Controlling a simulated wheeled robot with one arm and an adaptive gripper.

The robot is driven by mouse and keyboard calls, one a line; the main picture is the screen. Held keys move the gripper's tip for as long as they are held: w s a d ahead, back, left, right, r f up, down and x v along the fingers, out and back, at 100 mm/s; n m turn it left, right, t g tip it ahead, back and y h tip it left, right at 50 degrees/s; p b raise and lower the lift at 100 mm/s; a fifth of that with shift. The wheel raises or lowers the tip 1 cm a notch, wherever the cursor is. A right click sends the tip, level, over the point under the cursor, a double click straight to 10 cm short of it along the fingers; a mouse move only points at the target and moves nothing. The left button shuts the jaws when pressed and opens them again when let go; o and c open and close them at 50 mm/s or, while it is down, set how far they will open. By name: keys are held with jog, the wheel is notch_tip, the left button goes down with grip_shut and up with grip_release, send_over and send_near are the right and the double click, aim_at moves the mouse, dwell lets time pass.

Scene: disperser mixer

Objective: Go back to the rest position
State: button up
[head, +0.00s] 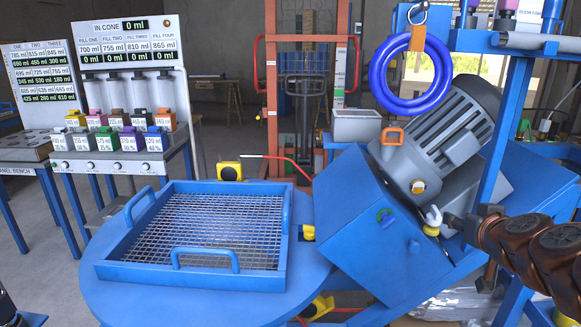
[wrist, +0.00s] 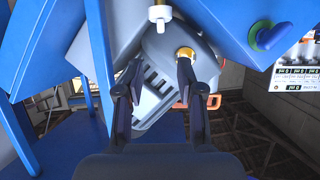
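The disperser mixer is a tilted blue housing (head: 375,235) with a grey ribbed motor (head: 440,135) on it, right of centre in the head view. A white hooked part (head: 433,215) with a yellow base sticks out of its right side. The grey motor (wrist: 150,90) and a yellow-ringed knob (wrist: 185,53) show beyond the fingers.
A blue mesh-bottomed tray (head: 190,278) sits on the round blue table (head: 110,300). A blue ring (head: 380,80) hangs above the mixer. A blue post (head: 505,130) stands close to my arm. A bench with coloured dispensers (head: 105,142) is at left.

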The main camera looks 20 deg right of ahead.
jog(key=w+a+f+n+g+y, duration=0.1)
jog(key=a+f+n+g+y, duration=0.3)
jog(key=a, duration=0.6)
jog(key=w+a+f+m+y, duration=0.1)
jog(key=a+f+y, duration=0.3)
jog(key=a, duration=0.6)
jog(key=s+a+f+n+g, duration=0.2)
jog(key=s+a+f+g, duration=0.4)
jog(key=s+a+f, duration=0.4)
jog(key=s+a+g+h, duration=0.1)
jog(key=s+g+h, duration=0.35)
jog(key=s, duration=0.85)
notch_tip(320, 180, up, 16)
jog(key=w+y+p, duration=0.1)
jog(key=y+p, duration=0.1)
jog(key=p, duration=1.3)
jog(key=shift+w+a+r, duration=0.15)
jog(key=shift+w, duration=0.1)
